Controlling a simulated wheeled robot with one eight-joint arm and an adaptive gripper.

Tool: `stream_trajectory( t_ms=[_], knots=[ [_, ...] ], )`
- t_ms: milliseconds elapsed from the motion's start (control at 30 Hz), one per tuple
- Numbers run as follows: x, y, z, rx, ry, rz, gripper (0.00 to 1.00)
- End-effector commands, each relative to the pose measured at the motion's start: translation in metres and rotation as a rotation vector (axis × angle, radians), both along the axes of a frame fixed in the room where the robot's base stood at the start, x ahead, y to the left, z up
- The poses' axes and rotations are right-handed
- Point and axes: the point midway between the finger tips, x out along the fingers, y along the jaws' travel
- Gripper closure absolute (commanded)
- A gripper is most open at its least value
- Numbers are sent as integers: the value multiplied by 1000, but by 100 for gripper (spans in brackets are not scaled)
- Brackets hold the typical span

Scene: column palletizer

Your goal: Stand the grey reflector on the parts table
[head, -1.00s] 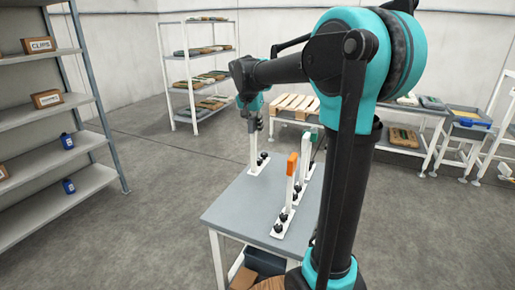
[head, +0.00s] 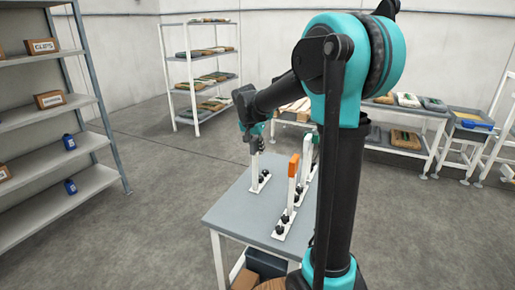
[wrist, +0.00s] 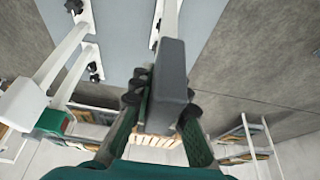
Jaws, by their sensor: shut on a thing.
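The grey reflector (wrist: 168,88) is a dark grey block on a white post. In the wrist view it sits between the fingers of my gripper (wrist: 161,102), which is shut on it. In the head view my gripper (head: 256,148) is at the top of its upright white post (head: 255,171). The post's white foot with black knobs is over the far left part of the parts table (head: 236,212). I cannot tell whether the foot touches the table or hangs just above it.
An orange-topped post (head: 293,166) and a green-topped post (head: 307,147) stand to the right on the same table. The table's front left is clear. A shelf (head: 62,104) with small boxes is at the left; another rack (head: 187,83) stands behind.

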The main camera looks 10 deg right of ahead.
Motion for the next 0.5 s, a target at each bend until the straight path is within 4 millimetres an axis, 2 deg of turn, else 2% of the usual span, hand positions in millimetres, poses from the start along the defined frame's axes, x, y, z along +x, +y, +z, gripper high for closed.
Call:
stream_trajectory(
  t_ms=[33,200,500],
  knots=[
    [0,0,-1,0,0,0,82],
    [0,0,0,0,0,0,63],
    [0,0,1,0,0,0,63]
  ],
)
